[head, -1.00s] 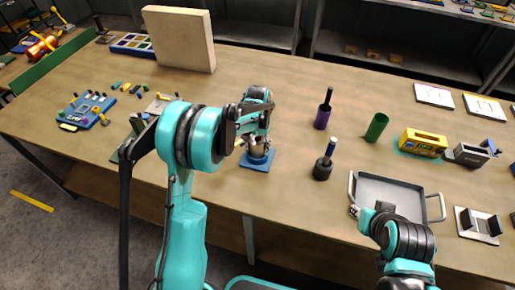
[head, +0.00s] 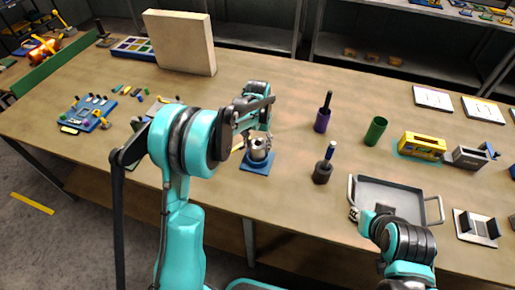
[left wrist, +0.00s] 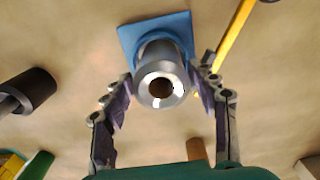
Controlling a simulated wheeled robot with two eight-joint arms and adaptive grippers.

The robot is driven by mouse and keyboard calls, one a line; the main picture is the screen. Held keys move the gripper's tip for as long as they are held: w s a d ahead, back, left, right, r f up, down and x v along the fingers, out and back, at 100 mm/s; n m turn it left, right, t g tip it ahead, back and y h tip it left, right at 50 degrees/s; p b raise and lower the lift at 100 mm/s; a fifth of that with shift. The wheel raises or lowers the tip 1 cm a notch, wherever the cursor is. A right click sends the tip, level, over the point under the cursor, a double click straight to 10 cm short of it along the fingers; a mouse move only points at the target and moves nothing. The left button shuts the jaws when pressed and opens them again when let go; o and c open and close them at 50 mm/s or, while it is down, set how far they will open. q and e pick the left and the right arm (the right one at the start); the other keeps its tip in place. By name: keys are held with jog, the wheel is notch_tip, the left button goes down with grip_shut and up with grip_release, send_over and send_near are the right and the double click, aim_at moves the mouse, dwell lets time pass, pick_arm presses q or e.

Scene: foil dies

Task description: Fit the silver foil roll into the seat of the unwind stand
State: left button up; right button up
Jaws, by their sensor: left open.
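The silver foil roll (head: 258,146) is a shiny hollow cylinder standing on a blue square base (head: 247,165), probably the unwind stand. In the left wrist view the roll (left wrist: 160,75) points its open core at the camera, with the blue base (left wrist: 133,35) behind it. My left gripper (left wrist: 163,84) is open, one finger on each side of the roll; whether they touch it I cannot tell. In the head view my left gripper (head: 257,136) is at the roll, partly hidden by its own arm. How deep the roll sits is hidden. My right gripper (head: 356,213) is by the tray's left handle.
A grey tray (head: 390,184) lies at the right. A dark cylinder with a post (head: 322,172), a purple one (head: 322,121) and a green tube (head: 376,130) stand right of the roll. A yellow holder (head: 421,145) is farther right. A beige block (head: 180,42) stands behind.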

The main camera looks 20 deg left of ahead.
pick_arm(q)
jog(key=s+r+t+p, duration=0.15)
jog(key=s+r, duration=0.35)
jog(key=r, duration=0.9)
jog(key=s+t, duration=0.5)
jog(key=s, duration=1.5)
jog(key=shift+s+r+t, duration=0.25)
jog(key=shift+s+t, duration=0.1)
jog(key=shift+a, duration=0.1)
notch_tip(320, 180, down, 6)
jog(key=b, duration=0.6)
jog(key=shift+f+b, duration=0.25)
jog(key=shift+b, duration=0.05)
